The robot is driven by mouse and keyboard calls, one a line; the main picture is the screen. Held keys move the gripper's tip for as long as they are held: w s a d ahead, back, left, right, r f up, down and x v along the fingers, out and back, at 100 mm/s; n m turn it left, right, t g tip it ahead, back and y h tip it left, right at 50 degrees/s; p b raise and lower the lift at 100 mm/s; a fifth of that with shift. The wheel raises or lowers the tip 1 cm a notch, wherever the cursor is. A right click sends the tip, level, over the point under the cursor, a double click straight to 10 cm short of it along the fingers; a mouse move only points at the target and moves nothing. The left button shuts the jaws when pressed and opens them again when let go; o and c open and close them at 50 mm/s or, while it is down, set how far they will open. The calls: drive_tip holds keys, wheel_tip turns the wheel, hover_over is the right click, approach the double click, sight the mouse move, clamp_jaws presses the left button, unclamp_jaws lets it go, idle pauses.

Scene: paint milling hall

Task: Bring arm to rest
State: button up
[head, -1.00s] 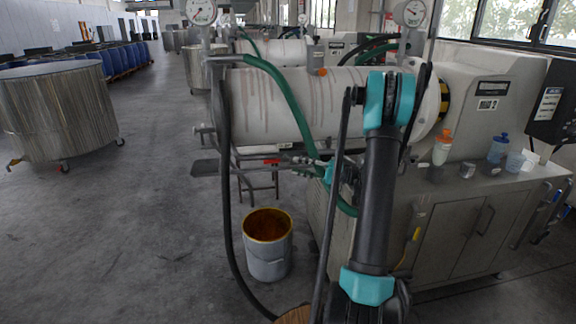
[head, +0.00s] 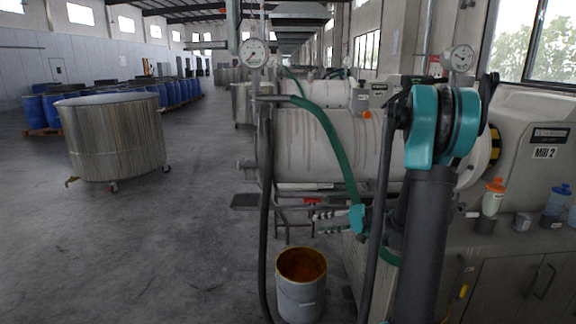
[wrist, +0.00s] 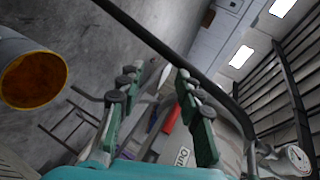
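My arm (head: 425,240) stands up in front of the mill, with its teal joint high in the head view. My gripper (head: 320,222) is low at the left of the arm, its fingers pointing left. In the wrist view my gripper (wrist: 160,75) shows two green-and-dark fingers spread apart. I see nothing clasped between them. A red item (wrist: 171,115) shows in the gap, seemingly behind the fingers. A dark hose or cable runs across the wrist view.
The white mill (head: 345,150), labelled Mill 2, and its cabinet (head: 495,290) are close on the right. Bottles, including an orange-capped one (head: 492,200), stand on the cabinet. A bucket (head: 300,300) with orange-brown inside is below. A wheeled tank (head: 115,140) stands left; floor between is clear.

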drive_tip(key=s+a+f+g+h, duration=0.1)
drive_tip(key=s+f+h, duration=0.15)
drive_tip(key=s, duration=0.35)
drive_tip(key=s+a+f+g+h, duration=0.1)
drive_tip(key=s+f+h, duration=0.1)
drive_tip(key=s+h, duration=0.3)
drive_tip(key=s+d+f+n+h, duration=0.1)
drive_tip(key=s+d+f+h, duration=0.1)
drive_tip(key=s, duration=0.5)
drive_tip(key=s+d+f+n+t+h, duration=0.1)
drive_tip(key=s+d+f+h, duration=0.1)
drive_tip(key=s+d, duration=0.3)
drive_tip(key=shift+s+d+f+n+h, duration=0.15)
drive_tip(key=shift+s+d+n+h, duration=0.2)
drive_tip(key=shift+s+h, duration=0.45)
drive_tip(key=shift+s, duration=0.1)
